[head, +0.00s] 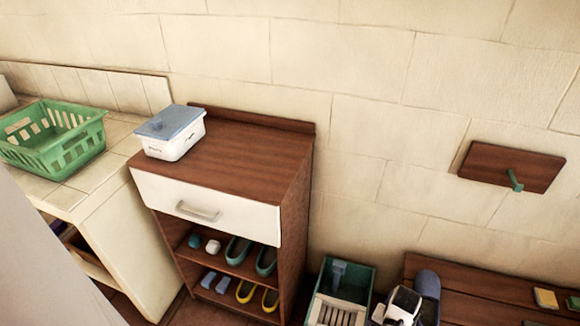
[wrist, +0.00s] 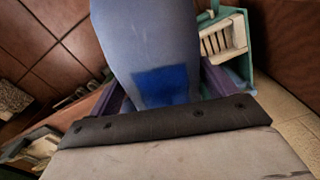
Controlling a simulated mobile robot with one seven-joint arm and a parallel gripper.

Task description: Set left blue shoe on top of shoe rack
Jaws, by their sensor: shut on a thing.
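The blue shoe (head: 428,284) is at the lower right in the head view, in front of the wooden bench. It fills the upper middle of the wrist view (wrist: 155,45), with a darker blue patch on it. My gripper (head: 405,304) is shut on the shoe; its purple fingers (wrist: 160,92) show on both sides of it in the wrist view. The shoe rack (head: 250,160) is a brown wooden cabinet left of my gripper, with a white drawer and shelves below. The shoe is apart from the rack and lower than its top.
A white box with a blue lid (head: 171,131) stands on the rack top's left; the right part is bare. Several shoes fill the shelves. A green bin (head: 341,292) stands between rack and bench (head: 480,285). A green basket (head: 52,138) sits on the left counter.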

